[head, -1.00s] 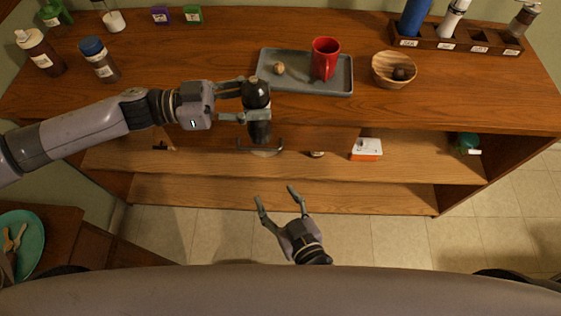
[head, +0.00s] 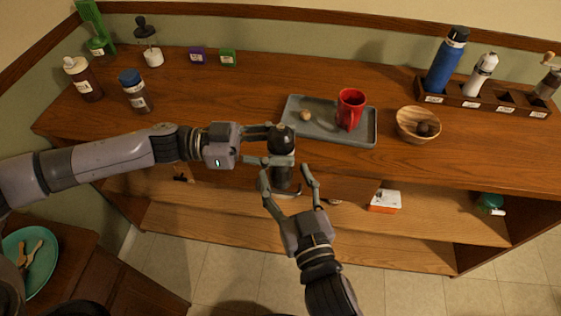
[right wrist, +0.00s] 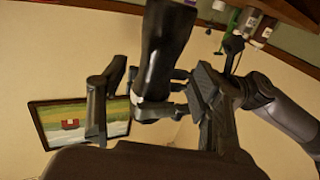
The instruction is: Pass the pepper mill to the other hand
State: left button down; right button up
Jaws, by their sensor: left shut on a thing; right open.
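The black pepper mill (head: 282,141) is upright in the head view, in front of the counter's front edge. My left gripper (head: 282,147) is shut on its upper part and holds it in the air. My right gripper (head: 287,185) is open just below, with its two fingers on either side of the mill's lower part. In the right wrist view the mill (right wrist: 163,50) stands between the open fingers of my right gripper (right wrist: 150,95). I cannot tell whether either right finger touches it.
The counter (head: 220,100) holds a grey tray (head: 330,130) with a red mug (head: 350,108), and a wooden bowl (head: 418,125). Bottles and a rack (head: 480,105) stand farther back. Open shelves (head: 230,215) lie below the counter, behind the grippers.

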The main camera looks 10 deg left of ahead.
aim_at(283, 171)
jog(key=x, duration=0.4)
jog(key=shift+w+a, duration=0.2)
jog(key=shift+w, duration=0.2)
jog(key=shift+c, duration=0.5)
grip_shut()
pick_arm(q)
jog(key=c, duration=0.8)
grip_release()
jog(key=shift+c, duration=0.2)
